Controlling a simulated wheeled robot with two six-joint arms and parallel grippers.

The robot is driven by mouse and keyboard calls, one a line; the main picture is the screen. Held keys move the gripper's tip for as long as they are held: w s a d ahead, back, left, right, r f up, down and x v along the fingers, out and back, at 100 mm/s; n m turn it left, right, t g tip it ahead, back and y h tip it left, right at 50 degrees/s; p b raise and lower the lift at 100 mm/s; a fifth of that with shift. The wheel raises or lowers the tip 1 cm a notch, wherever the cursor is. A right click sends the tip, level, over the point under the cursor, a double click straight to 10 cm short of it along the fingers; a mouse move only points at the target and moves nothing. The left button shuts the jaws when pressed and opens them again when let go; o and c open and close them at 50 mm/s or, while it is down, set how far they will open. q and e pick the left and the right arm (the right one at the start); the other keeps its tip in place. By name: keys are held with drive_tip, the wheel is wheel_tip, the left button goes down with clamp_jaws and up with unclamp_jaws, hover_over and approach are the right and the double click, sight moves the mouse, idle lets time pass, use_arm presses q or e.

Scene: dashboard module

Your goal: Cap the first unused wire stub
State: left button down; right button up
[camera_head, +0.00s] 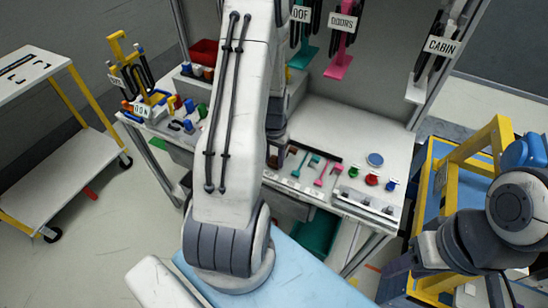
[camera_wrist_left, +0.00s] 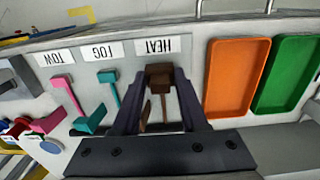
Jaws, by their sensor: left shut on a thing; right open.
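In the left wrist view, my left gripper (camera_wrist_left: 158,98) is shut on a brown piece (camera_wrist_left: 159,76) with a thin brown stem, at the slot labelled HEAT (camera_wrist_left: 156,45). I cannot tell whether the piece is lifted clear of the slot. In the head view my left arm mostly hides this gripper. Small red (camera_head: 371,179), blue (camera_head: 391,184) and green (camera_head: 353,172) pieces, possibly caps, stand on the bench's right side. I cannot make out a wire stub for certain. My right arm (camera_head: 510,205) is at the right; its gripper is open but hard to make out.
Teal (camera_wrist_left: 109,95) and pink (camera_wrist_left: 68,103) pieces lie beside the HEAT slot, by FOG and TOW labels. Orange (camera_wrist_left: 236,75) and green (camera_wrist_left: 287,72) trays are on its other side. A yellow-framed cart (camera_head: 495,135) stands at the right. Labelled wire bundles hang above the bench.

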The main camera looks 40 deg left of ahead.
sight(274, 157)
use_arm(q)
drive_tip(key=shift+f, duration=0.25)
drive_tip(key=shift+c, duration=1.8)
unclamp_jaws()
drive_tip(key=shift+r, duration=0.1)
wheel_tip(274, 157, up, 10)
drive_tip(key=shift+r, duration=0.2)
